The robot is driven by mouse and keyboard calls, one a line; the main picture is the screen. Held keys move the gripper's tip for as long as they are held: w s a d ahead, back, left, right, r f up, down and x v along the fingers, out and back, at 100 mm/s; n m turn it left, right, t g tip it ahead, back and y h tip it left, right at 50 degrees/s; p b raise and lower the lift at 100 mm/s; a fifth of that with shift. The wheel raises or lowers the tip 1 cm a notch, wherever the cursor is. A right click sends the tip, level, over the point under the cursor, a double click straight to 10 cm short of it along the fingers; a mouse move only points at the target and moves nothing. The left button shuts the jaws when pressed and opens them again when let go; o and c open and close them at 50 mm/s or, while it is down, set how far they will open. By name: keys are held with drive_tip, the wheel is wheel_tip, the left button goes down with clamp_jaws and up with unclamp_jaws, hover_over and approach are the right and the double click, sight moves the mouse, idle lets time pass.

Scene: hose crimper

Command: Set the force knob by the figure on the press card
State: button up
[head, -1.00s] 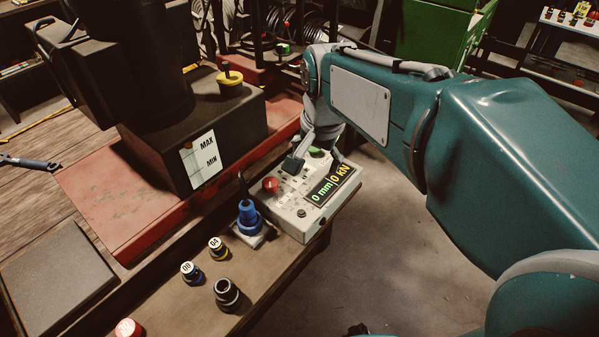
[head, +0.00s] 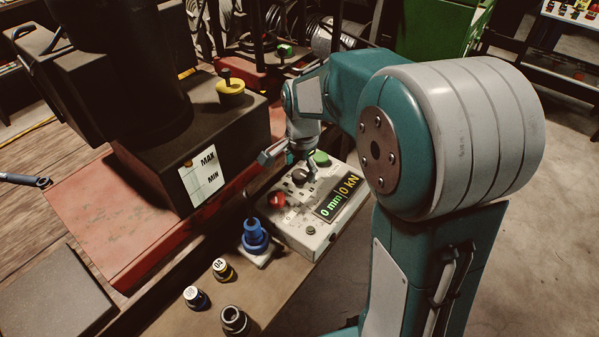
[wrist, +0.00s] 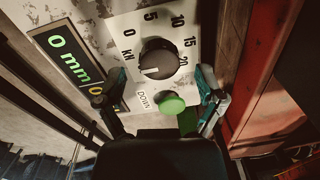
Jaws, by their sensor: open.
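The force knob is a dark round knob (wrist: 158,62) on the pale control box, with figures 0, 5, 10, 15 and 20 and "kN" around it. A faint pale mark shows at its lower left; I cannot tell its exact setting. In the head view the knob (head: 299,176) sits under my gripper (head: 290,162). In the wrist view my gripper (wrist: 152,82) is open, its fingers apart on either side of the knob's lower part, with no clear contact. The display (wrist: 72,62) starts "0 mm"; in the head view it reads 0 mm, 0 kN.
A green button (wrist: 172,104) marked DOWN lies close beside the knob, between the fingers' lines. A red button (head: 276,199) and a blue fitting (head: 254,236) are nearby. Several dark collars, one being (head: 234,320), stand on the bench.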

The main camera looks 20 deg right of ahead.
drive_tip(key=shift+f, duration=0.9)
drive_tip(key=c, duration=1.2)
drive_tip(key=shift+o, duration=0.2)
drive_tip(key=shift+n, duration=0.4)
drive_tip(key=n, duration=0.8)
drive_tip(key=shift+n, duration=0.3)
drive_tip(key=n, duration=0.4)
drive_tip(key=shift+g, duration=0.3)
drive_tip(key=shift+w+n, duration=0.1)
drive_tip(key=shift+n, duration=2)
